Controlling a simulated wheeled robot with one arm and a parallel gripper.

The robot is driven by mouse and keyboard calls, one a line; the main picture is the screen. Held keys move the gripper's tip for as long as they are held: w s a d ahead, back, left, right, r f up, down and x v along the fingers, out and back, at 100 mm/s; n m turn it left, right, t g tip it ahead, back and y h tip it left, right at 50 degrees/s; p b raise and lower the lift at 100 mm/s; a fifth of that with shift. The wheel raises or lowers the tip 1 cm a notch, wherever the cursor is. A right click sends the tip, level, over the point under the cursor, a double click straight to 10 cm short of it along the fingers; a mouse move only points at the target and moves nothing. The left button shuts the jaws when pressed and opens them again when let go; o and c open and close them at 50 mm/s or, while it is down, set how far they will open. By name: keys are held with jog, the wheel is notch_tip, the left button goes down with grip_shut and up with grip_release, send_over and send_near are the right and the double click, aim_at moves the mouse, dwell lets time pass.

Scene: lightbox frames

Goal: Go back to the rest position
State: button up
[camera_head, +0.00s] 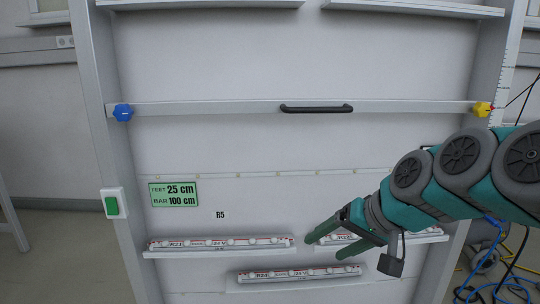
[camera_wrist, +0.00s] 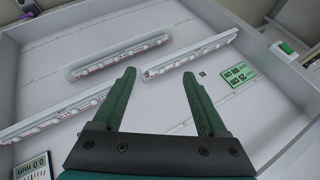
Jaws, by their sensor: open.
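My gripper (camera_head: 322,248) is green, open and empty, at the lower right in front of the panel of a grey frame. In the wrist view its two fingers (camera_wrist: 159,76) stand apart with nothing between them. A light bar marked R21 (camera_head: 218,243) is at the lower left of the panel. A bar marked R24 (camera_head: 300,274) is below it. A third bar (camera_head: 420,234) is partly hidden behind my gripper. The wrist view shows the panel upside down, with bars beyond the fingertips (camera_wrist: 120,55) and at the left. I cannot tell the gap between fingertips and panel.
A crossbar (camera_head: 220,107) with a black handle (camera_head: 316,109) spans the frame between a blue knob (camera_head: 123,112) and a yellow knob (camera_head: 481,108). A green sign (camera_head: 174,194) and a green switch (camera_head: 112,205) are at left. Blue cables (camera_head: 490,250) lie at lower right.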

jog(key=s+d+f+n+g+h, duration=0.1)
jog(key=s+d+f+g+h, duration=0.1)
jog(key=s+f, duration=0.6)
jog(key=s+d+f+n+g+h, duration=0.1)
jog(key=s+f+g+h, duration=0.2)
jog(key=s+f, duration=0.6)
jog(key=s+g, duration=0.2)
jog(key=s, duration=0.4)
jog(key=shift+s+d+f, duration=0.3)
jog(key=shift+s+d, duration=0.05)
jog(key=shift+s, duration=0.05)
